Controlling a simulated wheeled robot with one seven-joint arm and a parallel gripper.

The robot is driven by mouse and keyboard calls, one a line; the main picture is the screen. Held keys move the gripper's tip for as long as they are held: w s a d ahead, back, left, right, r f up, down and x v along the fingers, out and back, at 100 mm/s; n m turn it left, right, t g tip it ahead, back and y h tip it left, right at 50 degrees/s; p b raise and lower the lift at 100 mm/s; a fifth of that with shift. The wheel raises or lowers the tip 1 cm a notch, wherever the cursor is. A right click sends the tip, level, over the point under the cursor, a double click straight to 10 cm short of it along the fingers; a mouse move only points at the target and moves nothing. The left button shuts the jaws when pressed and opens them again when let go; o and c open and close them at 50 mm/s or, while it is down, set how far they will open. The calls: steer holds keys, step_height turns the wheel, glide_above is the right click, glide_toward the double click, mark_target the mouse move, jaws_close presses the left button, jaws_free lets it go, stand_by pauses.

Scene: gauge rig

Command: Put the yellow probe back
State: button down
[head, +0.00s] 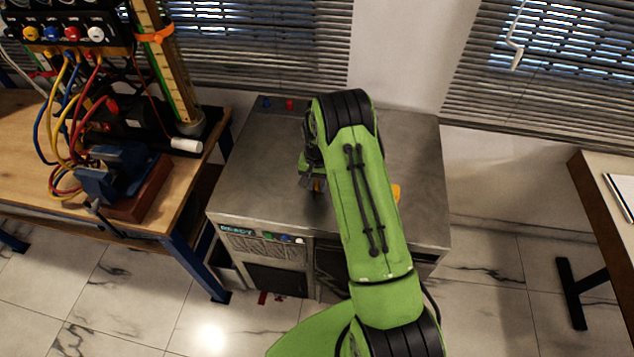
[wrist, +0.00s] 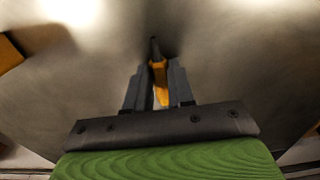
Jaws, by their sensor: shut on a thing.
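The yellow probe (wrist: 159,78) is between the two fingers of my gripper (wrist: 158,70) in the wrist view. Its dark tip points away from the palm, over the grey metal top. My gripper is shut on it. In the head view my gripper (head: 312,182) is over the metal cabinet (head: 255,185), left of my green arm, and only a small orange bit of the probe shows there. I cannot tell whether the probe touches the top. A yellow-orange piece (wrist: 8,53) lies at the left edge of the wrist view; its shape is cut off.
A yellow thing (head: 396,193) shows on the cabinet just right of my arm, mostly hidden. Small blue and red pieces (head: 290,104) are at the cabinet's back edge. A wooden bench (head: 185,205) with a vise (head: 115,175) and cables stands left. The cabinet's right side is clear.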

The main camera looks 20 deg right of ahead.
steer(key=c, duration=1)
jaws_free()
steer(key=s+a+r+n+t, duration=0.1)
steer(key=s+a+r, duration=0.15)
steer(key=r, duration=0.95)
steer(key=s+a+r+n, duration=0.1)
steer(key=s+r, duration=0.2)
steer(key=r, duration=0.9)
steer(key=s+a+r+n+t, duration=0.2)
steer(key=s+a+r, duration=0.1)
steer(key=s+r, duration=0.6)
steer(key=s+a+n, duration=0.1)
steer(key=s, duration=0.4)
steer(key=s+n+t, duration=0.1)
steer(key=s, duration=0.4)
steer(key=s+a+t, duration=0.1)
steer(key=s, duration=0.5)
steer(key=shift+a+f+n+p, duration=0.2)
steer(key=shift+a+n+p, duration=0.1)
steer(key=shift+a+n, duration=0.1)
